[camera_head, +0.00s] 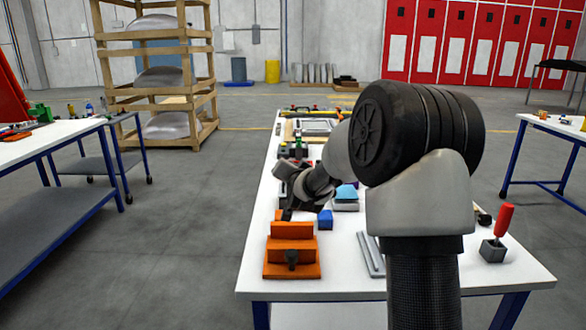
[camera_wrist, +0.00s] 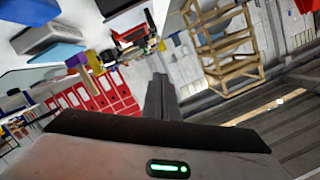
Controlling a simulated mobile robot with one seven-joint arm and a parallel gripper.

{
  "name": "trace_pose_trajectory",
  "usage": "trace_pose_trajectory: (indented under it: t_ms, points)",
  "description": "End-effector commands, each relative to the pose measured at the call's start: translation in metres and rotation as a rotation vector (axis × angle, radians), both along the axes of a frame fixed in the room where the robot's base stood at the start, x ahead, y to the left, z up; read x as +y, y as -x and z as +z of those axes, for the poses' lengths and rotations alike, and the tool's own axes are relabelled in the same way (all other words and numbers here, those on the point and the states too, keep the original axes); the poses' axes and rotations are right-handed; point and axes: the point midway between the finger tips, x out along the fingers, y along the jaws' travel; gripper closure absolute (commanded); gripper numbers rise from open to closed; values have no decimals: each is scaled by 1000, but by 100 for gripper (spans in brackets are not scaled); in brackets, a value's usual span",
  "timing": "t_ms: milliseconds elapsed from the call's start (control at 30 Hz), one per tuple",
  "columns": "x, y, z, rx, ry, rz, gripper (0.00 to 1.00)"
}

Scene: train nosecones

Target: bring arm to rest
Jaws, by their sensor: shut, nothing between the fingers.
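My gripper shows in the wrist view (camera_wrist: 160,95), with its fingers together and nothing between them. In the head view my arm stands in front of the white table (camera_head: 262,230) and bends back over it. The end of the arm is near the table's left side, above the small items there; the fingertips are too dark to make out in that view. My arm hides much of the table's middle and right part.
On the table are an orange vise-like block (camera_head: 292,262), a small blue block (camera_head: 325,220), a light-blue-topped item (camera_head: 346,195) and a red-handled tool in a grey holder (camera_head: 493,250). A wooden rack (camera_head: 205,85) stands behind.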

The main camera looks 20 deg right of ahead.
Motion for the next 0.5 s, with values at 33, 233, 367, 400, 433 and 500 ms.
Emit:
trace_pose_trajectory:
  t_ms: [33, 233, 367, 400, 433, 500]
  points:
    - [2, 6, 2, 0, 1, 0, 100]
    - [12, 24, 10, 21, 17, 19, 100]
    - [38, 57, 27, 118, 87, 89, 100]
    - [49, 74, 32, 164, 118, 118, 100]
    - [56, 89, 36, 202, 141, 140, 100]
    - [70, 129, 41, 295, 199, 190, 100]
